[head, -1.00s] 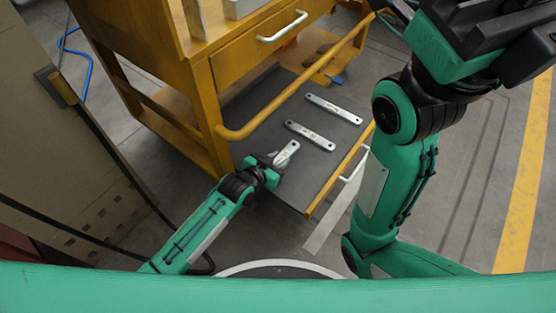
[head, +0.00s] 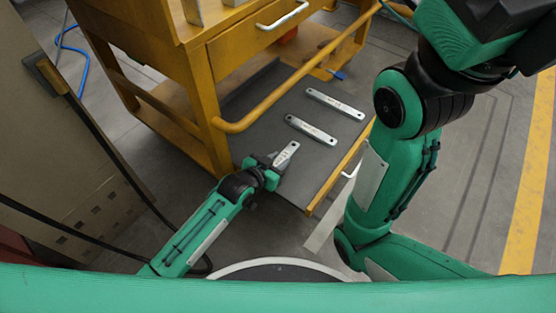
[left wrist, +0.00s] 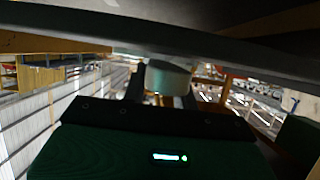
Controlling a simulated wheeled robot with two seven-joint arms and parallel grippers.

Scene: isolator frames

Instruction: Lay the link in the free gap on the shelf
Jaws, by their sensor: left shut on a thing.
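My left gripper (head: 272,164) is shut on a light metal link (head: 288,152), which sticks out from the fingers at the near left part of the grey shelf (head: 292,185). Whether the link touches the shelf cannot be told. Two similar links, a nearer one (head: 311,130) and a farther one (head: 335,103), lie roughly parallel on the shelf beyond it. The left wrist view is dark; a rounded grey piece (left wrist: 168,78) shows ahead of my gripper body, with its fingers mostly hidden. My right arm stands at the right, its gripper fingers out of view.
The shelf belongs to a yellow cart (head: 205,75) with a drawer and a yellow rail (head: 290,85) passing above the shelf. A yellow lip (head: 338,182) edges its right side. Bare shelf lies between my left gripper and that lip. A beige panel (head: 60,150) stands left.

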